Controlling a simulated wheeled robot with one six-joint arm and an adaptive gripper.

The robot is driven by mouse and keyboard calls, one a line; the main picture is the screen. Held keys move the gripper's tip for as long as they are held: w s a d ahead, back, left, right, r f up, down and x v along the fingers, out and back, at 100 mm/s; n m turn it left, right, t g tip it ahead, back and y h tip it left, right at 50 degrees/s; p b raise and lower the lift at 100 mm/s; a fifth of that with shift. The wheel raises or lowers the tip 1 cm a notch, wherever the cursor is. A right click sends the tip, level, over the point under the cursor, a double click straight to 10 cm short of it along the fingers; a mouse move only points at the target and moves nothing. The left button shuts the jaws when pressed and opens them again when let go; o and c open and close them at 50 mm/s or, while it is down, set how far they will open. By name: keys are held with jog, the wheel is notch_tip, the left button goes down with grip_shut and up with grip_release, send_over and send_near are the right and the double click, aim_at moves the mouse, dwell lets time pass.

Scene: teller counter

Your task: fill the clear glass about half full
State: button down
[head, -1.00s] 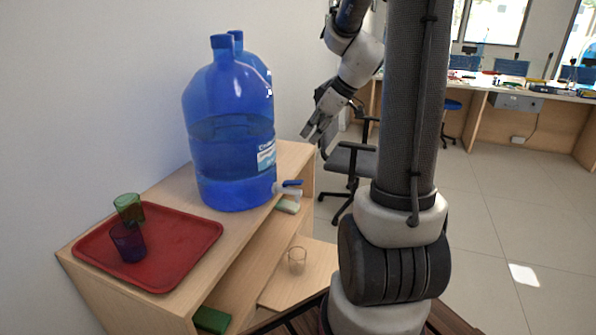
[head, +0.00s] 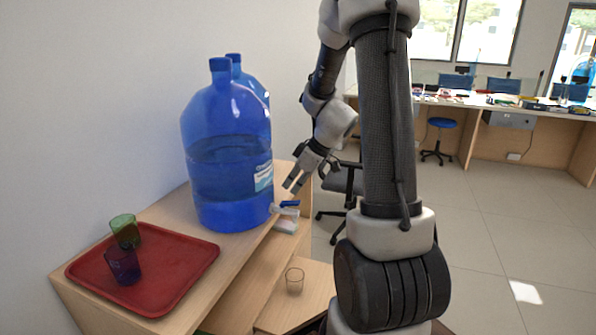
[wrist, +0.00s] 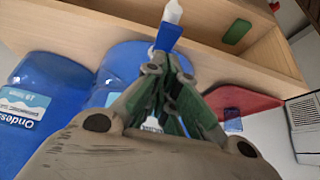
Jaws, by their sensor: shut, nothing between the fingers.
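The clear glass (head: 294,282) stands upright on a low wooden board, below the tap in the head view; no water shows in it. A large blue water bottle (head: 228,170) stands on the shelf top, partly filled. Its tap has a blue lever (head: 289,203) and a white spout (head: 288,211). My gripper (head: 293,187) is shut and empty, pointing down just above the lever. In the wrist view the blue lever (wrist: 168,36) and white spout (wrist: 173,11) lie just beyond the fingertips. I cannot tell whether they touch.
A red tray (head: 180,260) on the shelf top holds a green glass (head: 124,230) and a dark purple glass (head: 123,266). A second blue bottle (head: 236,62) stands behind the first. A chair (head: 343,186) stands behind my arm. Floor at right is open.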

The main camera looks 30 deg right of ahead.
aim_at(296, 202)
jog(key=shift+s+d+f, duration=0.15)
jog(key=shift+s+f, duration=0.05)
jog(key=shift+f, duration=0.9)
jog(key=shift+s+d+f, duration=0.55)
jog(key=shift+s+f, duration=0.15)
jog(key=shift+f, duration=0.2)
jog(key=shift+r, duration=0.15)
dwell(1.6)
jog(key=shift+r, duration=0.7)
